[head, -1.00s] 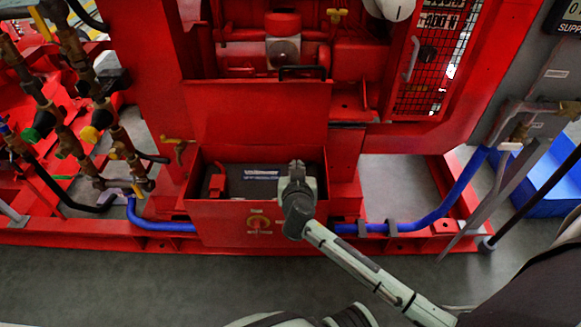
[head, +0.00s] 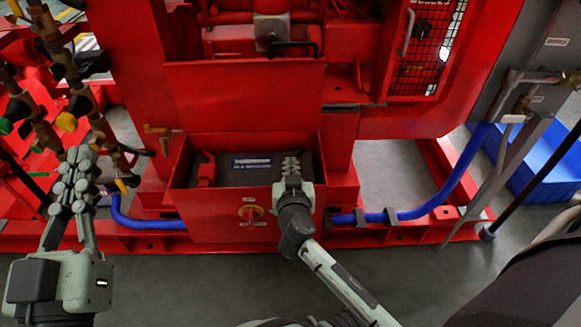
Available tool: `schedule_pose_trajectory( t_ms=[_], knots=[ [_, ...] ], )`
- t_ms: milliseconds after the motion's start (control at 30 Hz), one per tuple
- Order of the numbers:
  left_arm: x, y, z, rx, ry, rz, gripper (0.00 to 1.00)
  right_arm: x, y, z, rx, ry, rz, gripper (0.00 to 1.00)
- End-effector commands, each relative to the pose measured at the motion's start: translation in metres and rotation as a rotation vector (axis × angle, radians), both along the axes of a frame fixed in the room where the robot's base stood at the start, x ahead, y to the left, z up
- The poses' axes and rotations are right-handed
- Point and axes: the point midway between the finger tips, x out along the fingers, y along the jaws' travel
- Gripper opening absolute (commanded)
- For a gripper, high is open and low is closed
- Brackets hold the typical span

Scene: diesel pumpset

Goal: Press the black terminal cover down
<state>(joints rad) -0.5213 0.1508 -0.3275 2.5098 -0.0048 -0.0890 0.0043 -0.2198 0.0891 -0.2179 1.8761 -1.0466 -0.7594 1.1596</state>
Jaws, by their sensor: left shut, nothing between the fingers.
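A black battery (head: 236,173) with a blue-and-white label sits inside an open red box (head: 212,222). A red terminal cover (head: 206,169) stands at the left end of the battery. I cannot make out the black terminal cover; the right end of the battery is partly behind my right gripper. My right gripper (head: 291,163) looks shut, with its fingertips over the right part of the box. I cannot tell whether it touches anything. My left gripper (head: 75,165) is shut and empty, raised in front of the pipes at the left.
The box's raised red lid (head: 245,100) stands behind the battery. A red-and-yellow switch (head: 251,212) is on the box front. Pipes with valves (head: 85,100) stand at the left. Blue hoses (head: 435,207) run along the red base frame. The grey floor in front is clear.

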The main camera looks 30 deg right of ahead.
Motion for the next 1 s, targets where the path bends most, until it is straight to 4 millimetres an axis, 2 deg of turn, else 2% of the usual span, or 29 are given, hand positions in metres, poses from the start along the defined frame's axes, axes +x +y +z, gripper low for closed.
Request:
schedule_pose_trajectory(
  t_ms=[33, 267, 367, 700, 833, 1000],
  knots=[
    [-0.002, -0.001, 0.004, -0.015, -0.028, -0.004, 0.00, -0.002, 0.001, -0.011, 0.007, 0.017, 0.000, 0.00],
    [-0.001, 0.000, 0.003, -0.008, -0.018, -0.002, 0.00, -0.002, 0.001, -0.008, 0.005, 0.015, 0.001, 0.00],
    [-0.001, 0.000, 0.003, -0.008, -0.017, -0.001, 0.00, -0.001, 0.001, 0.000, 0.007, 0.013, 0.000, 0.00],
    [-0.001, 0.000, 0.003, -0.007, -0.017, -0.001, 0.00, -0.001, 0.001, 0.070, 0.003, -0.003, -0.001, 0.00],
    [-0.001, 0.000, 0.003, -0.007, -0.017, -0.001, 0.00, -0.002, 0.001, 0.089, 0.001, -0.004, -0.001, 0.00],
    [-0.001, 0.000, 0.003, -0.007, -0.017, -0.001, 0.00, -0.002, 0.001, 0.101, -0.001, -0.003, 0.000, 0.00]
  ],
)
